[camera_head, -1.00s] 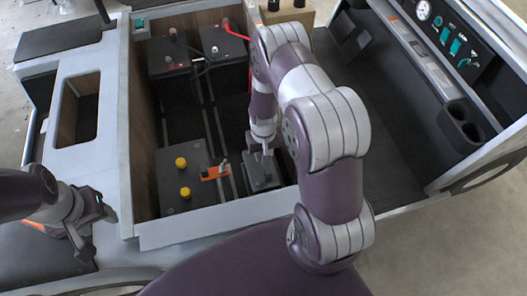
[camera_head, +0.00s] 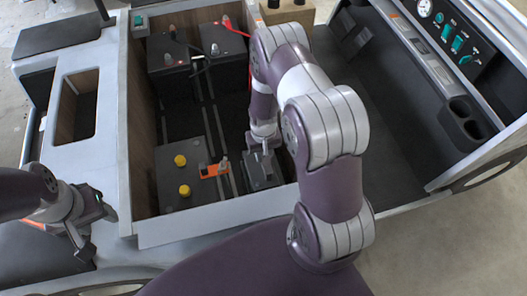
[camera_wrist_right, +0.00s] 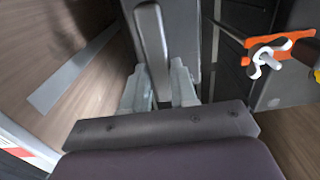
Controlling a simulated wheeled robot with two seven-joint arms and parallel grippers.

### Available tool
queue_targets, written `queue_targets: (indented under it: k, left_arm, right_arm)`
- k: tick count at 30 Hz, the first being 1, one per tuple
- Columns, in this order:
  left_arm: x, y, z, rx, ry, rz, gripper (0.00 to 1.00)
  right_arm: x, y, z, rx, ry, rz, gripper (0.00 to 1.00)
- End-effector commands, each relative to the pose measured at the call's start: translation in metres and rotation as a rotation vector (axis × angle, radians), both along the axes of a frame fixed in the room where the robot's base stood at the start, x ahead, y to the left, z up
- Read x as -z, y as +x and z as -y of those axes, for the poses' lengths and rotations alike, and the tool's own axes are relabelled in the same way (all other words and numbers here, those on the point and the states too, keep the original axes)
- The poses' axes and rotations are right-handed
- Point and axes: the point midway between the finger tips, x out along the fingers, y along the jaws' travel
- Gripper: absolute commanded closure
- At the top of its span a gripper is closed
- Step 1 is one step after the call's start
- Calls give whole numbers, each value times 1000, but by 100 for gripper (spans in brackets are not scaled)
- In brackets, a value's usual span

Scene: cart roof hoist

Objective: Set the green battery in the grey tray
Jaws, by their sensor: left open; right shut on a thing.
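No battery that looks green shows in either view. A dark grey block (camera_head: 264,178) stands low in the cart's open bay, under my right gripper (camera_head: 263,145). In the right wrist view that gripper (camera_wrist_right: 158,90) is shut on a grey upright bar (camera_wrist_right: 151,35); whether the bar belongs to the block I cannot tell. Beside the block is a dark battery (camera_head: 180,198) with two yellow caps and an orange clamp (camera_head: 214,171); the clamp also shows in the right wrist view (camera_wrist_right: 262,52). My left gripper (camera_head: 96,231) is open and empty, left of the bay. I cannot pick out a grey tray.
Two dark batteries (camera_head: 171,54) with red terminals and cables stand at the bay's back. The light grey bay rim (camera_head: 215,214) borders the near side. A dashboard with switches (camera_head: 452,35) lies to the right. The dark floor (camera_head: 385,140) before it is clear.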

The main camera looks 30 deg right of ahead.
Motion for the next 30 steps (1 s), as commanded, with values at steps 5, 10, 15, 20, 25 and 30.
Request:
queue_targets:
  k: [5,10,15,20,25,30]
  left_arm:
    - [2,0,0,0,0,0,48]
    - [4,0,0,0,0,0,48]
    - [3,0,0,0,0,0,48]
    - [4,0,0,0,0,0,48]
    - [4,0,0,0,0,0,48]
    - [4,0,0,0,0,0,48]
  right_arm:
    - [2,1,0,0,-1,3,100]
    - [5,1,0,0,-1,3,100]
    - [5,1,0,0,0,2,43]
    - [6,-1,0,0,0,-2,40]
    - [6,-1,0,0,0,-2,36]
    - [6,0,0,0,0,-1,36]
